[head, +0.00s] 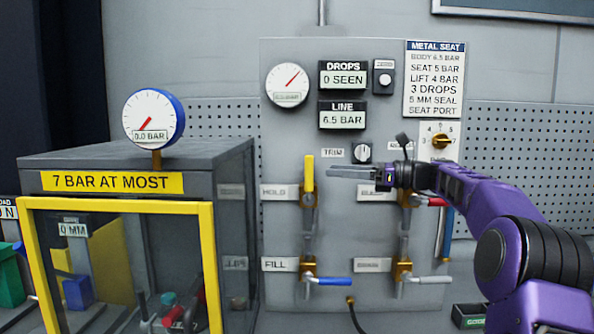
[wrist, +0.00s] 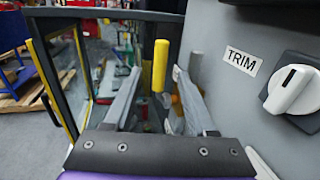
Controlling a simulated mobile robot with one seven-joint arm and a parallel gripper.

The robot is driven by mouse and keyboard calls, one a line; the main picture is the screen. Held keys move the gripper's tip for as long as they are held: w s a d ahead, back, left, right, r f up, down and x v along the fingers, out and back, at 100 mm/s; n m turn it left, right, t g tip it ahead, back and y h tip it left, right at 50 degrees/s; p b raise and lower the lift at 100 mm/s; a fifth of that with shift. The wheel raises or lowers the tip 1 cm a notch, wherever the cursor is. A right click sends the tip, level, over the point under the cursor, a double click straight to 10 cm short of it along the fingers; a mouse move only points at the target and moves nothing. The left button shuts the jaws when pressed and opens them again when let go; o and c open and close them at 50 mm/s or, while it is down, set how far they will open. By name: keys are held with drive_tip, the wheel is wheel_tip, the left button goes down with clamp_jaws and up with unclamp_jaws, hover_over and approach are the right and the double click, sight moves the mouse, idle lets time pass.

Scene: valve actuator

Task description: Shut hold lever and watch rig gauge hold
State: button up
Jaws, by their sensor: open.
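The hold lever (head: 309,174) has a yellow handle that stands upright, beside a HOLD label on the grey panel. In the wrist view the yellow handle (wrist: 161,66) shows ahead, between the lines of my two fingers. My gripper (head: 332,172) is open and empty, just right of the handle in the head view; contact cannot be told. My fingers also show in the wrist view (wrist: 158,80). A blue-rimmed gauge (head: 153,119) on the cabinet reads 0.0 BAR. A white panel gauge (head: 288,86) has a red needle pointing up and right; its small text is unclear.
The FILL valve's blue lever (head: 334,281) lies horizontal below. A TRIM knob (head: 362,152) sits close above my gripper. The LINE display (head: 342,116) reads 6.5 BAR and the DROPS display (head: 342,76) reads 0 SEEN. A yellow-framed cabinet (head: 118,205) stands left.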

sight(309, 182)
drive_tip(key=x, duration=1.1)
drive_tip(key=shift+d, duration=0.1)
clamp_jaws()
idle(1.0)
